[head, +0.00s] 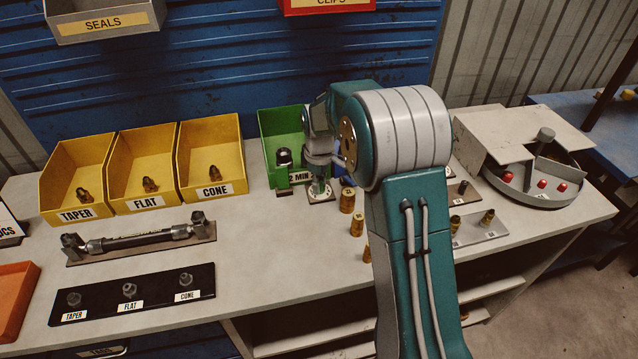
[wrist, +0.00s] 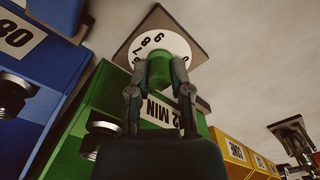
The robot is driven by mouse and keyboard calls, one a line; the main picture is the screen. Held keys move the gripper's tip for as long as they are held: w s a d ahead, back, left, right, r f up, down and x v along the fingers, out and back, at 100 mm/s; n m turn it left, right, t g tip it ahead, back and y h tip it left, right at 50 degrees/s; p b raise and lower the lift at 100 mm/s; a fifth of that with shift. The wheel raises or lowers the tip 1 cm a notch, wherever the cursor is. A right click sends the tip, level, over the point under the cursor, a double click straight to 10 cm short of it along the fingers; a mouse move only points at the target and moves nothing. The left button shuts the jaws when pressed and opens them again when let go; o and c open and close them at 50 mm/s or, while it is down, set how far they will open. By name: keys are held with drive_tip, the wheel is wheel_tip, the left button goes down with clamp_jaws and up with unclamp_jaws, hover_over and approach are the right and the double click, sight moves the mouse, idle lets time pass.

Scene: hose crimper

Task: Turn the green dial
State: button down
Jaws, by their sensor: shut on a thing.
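The green dial (wrist: 160,66) is a small green knob on a white numbered face (wrist: 162,42) with a square base. In the wrist view, the two fingers of my gripper (wrist: 160,72) stand on either side of the knob and are shut on it. In the head view, the dial (head: 320,190) is on the bench in front of the green bin (head: 284,128). My gripper (head: 319,172) reaches down onto it, and my arm hides part of the area. Which number the dial points to cannot be read.
Several brass fittings (head: 357,222) stand just right of the dial, partly behind my arm. Yellow bins (head: 210,150) are farther left. A round tray with red pieces (head: 530,185) is at right.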

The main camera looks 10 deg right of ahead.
drive_tip(key=shift+f+m, duration=0.15)
drive_tip(key=shift+m, duration=2.25)
drive_tip(key=c, duration=0.5)
unclamp_jaws()
drive_tip(key=shift+c, duration=0.2)
drive_tip(key=shift+r, duration=0.2)
wheel_tip(320, 180, up, 12)
drive_tip(key=shift+f, duration=0.2)
